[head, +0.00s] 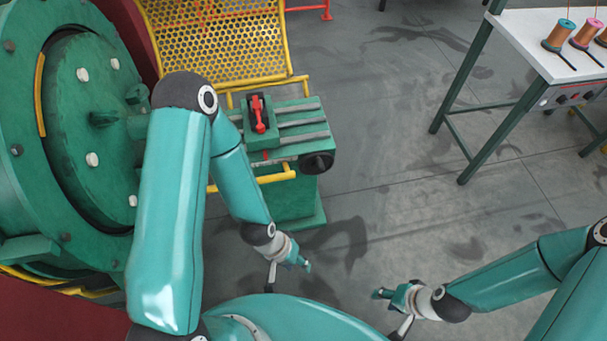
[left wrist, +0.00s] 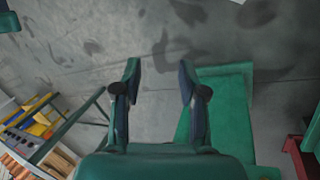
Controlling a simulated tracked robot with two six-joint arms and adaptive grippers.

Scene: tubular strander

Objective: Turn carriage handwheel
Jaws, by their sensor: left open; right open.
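The carriage handwheel (head: 317,162) is a small black wheel on the right front side of the green carriage (head: 292,190). My left gripper (head: 288,276) is open and empty, below the carriage in the head view and apart from the handwheel. In the left wrist view my left gripper (left wrist: 158,75) shows two spread fingers over the grey floor, with the green base (left wrist: 222,115) beside the right finger. My right gripper (head: 388,308) is open and empty over the floor, farther right. The handwheel does not clearly show in the left wrist view.
A red-handled lever (head: 258,115) stands on top of the carriage. A yellow perforated guard (head: 215,40) is behind it, and the large green drum (head: 85,125) is at left. A table (head: 555,62) with spools stands at upper right. The floor (head: 400,180) between is clear.

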